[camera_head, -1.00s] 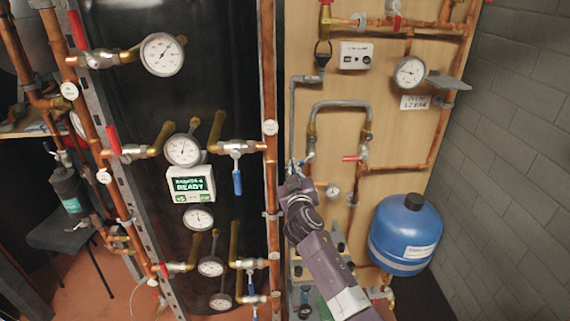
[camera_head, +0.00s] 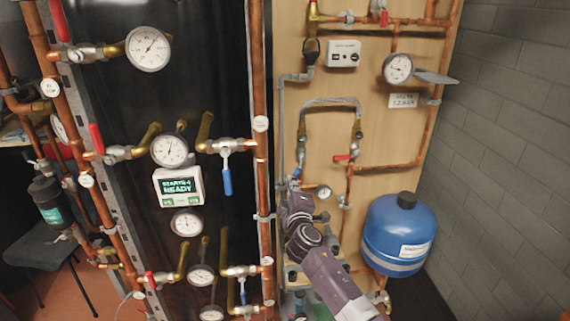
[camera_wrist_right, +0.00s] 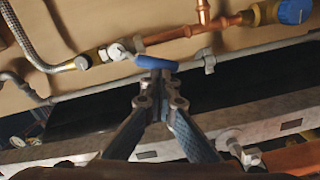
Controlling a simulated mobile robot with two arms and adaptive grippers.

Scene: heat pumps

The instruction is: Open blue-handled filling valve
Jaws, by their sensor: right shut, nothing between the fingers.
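The filling valve (camera_wrist_right: 118,50) with its blue handle (camera_wrist_right: 155,62) is close in the right wrist view, on a pipe at the wooden panel. In the head view, the small blue handle (camera_head: 297,172) shows just above my right gripper (camera_head: 294,187), below the grey looped hose. My right gripper (camera_wrist_right: 160,80) is shut and empty. Its fingertips are right at the blue handle, overlapping its lower edge in the wrist view; I cannot tell whether they touch. The valve body is mostly hidden in the head view. My left gripper is not in view.
A red-handled valve (camera_head: 346,157) and a small gauge (camera_head: 324,192) are right of the gripper. A vertical copper pipe (camera_head: 260,180) stands close on its left. Another blue lever (camera_head: 227,180) hangs further left. A blue tank (camera_head: 398,236) stands lower right.

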